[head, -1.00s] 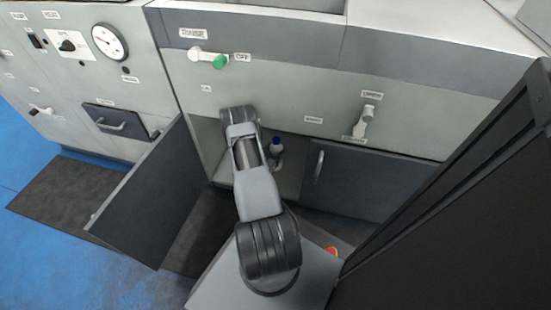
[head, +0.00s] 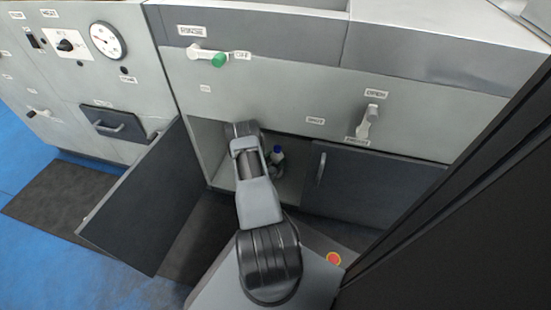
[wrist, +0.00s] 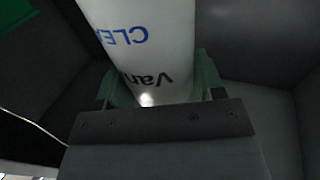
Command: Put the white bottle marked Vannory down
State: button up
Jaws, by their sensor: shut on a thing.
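The white bottle (wrist: 150,40) fills the upper middle of the wrist view. Its lettering is upside down, with "Van" in black and "CLE" in blue, both cut off. My gripper (wrist: 156,80) is shut on it, with a green finger on each side. In the head view, a bottle with a blue cap (head: 277,151) shows upright inside the open cabinet, beside my arm. I cannot tell for certain that it is the held one. My gripper is mostly hidden there.
The open cabinet (head: 292,183) has its dark door (head: 140,205) swung out to the left. A closed dark door (head: 370,183) is on its right. Levers and a gauge (head: 108,40) are on the panels above. A green item (wrist: 14,12) shows at the wrist view's top left.

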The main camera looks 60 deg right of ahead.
jog(key=shift+f, duration=0.15)
jog(key=o, duration=1)
jog(key=shift+c, duration=0.2)
jog(key=shift+a+r, duration=0.2)
jog(key=shift+r, duration=0.05)
jog(key=w+a+p, duration=0.1)
jog(key=a+p, duration=0.3)
jog(key=a, duration=0.7)
jog(key=shift+a, duration=0.3)
